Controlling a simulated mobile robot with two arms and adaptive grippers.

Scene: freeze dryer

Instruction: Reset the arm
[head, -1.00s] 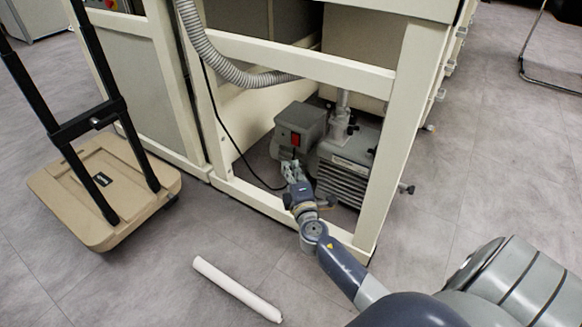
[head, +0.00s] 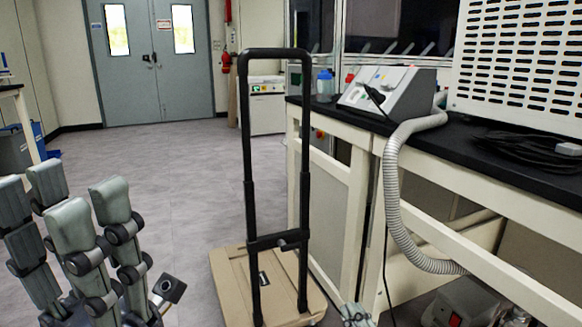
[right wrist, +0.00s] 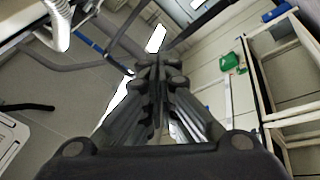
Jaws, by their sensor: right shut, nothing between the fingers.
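A folding cart (head: 228,285) with a tall black handle stands mid-floor. A cream bench (head: 500,185) with a black top, a grey hose (head: 395,190) and a vented white unit (head: 520,65) is on the right. Jointed grey parts fill the lower left. Floor behind the cart is clear.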

